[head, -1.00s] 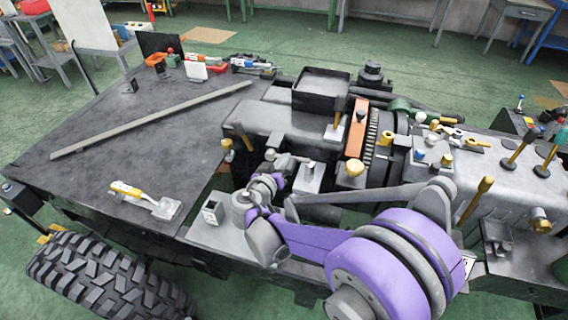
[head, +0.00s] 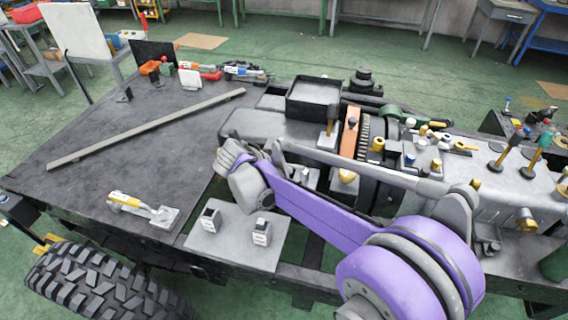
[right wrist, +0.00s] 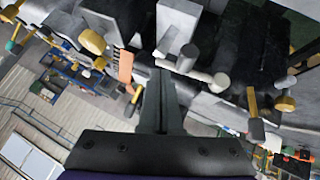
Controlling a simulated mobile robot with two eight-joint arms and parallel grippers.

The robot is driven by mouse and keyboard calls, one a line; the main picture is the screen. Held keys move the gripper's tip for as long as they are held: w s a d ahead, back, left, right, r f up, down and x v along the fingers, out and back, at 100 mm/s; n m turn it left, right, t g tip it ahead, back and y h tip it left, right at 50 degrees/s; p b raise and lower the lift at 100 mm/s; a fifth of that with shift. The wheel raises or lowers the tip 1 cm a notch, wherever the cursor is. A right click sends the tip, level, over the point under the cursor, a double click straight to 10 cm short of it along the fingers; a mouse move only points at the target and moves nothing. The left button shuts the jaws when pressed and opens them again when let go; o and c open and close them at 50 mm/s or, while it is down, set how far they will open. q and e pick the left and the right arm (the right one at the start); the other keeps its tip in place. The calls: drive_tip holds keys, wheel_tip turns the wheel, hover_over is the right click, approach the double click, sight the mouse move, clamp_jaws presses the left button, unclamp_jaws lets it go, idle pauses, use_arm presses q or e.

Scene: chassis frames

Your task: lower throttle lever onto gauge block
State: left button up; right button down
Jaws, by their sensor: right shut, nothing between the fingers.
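My right gripper (right wrist: 160,85) is shut and empty in the right wrist view. Close by its fingertips is a grey rod with rounded ends (right wrist: 192,60), which looks like the throttle lever; I cannot tell whether they touch. A pale rectangular block (right wrist: 176,26) stands just behind that rod; I cannot tell if it is the gauge block. In the head view my purple right arm crosses the chassis and hides part of this area. Two small labelled blocks (head: 209,221) (head: 262,231) stand on a grey plate (head: 228,248). My left gripper is out of view.
A black tray (head: 318,97) sits beyond my arm. The deck's middle is mostly clear.

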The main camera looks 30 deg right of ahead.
drive_tip(key=w+d+r+m+g+y+p, duration=0.1)
drive_tip(key=w+d+r+y+p, duration=0.2)
drive_tip(key=r+y, duration=0.7)
drive_tip(key=f, duration=0.9)
drive_tip(key=f+b, duration=0.1)
drive_tip(key=f, duration=0.3)
drive_tip(key=shift+w+d+f, duration=0.1)
drive_tip(key=shift+w+f, duration=0.1)
drive_tip(key=shift+w, duration=0.15)
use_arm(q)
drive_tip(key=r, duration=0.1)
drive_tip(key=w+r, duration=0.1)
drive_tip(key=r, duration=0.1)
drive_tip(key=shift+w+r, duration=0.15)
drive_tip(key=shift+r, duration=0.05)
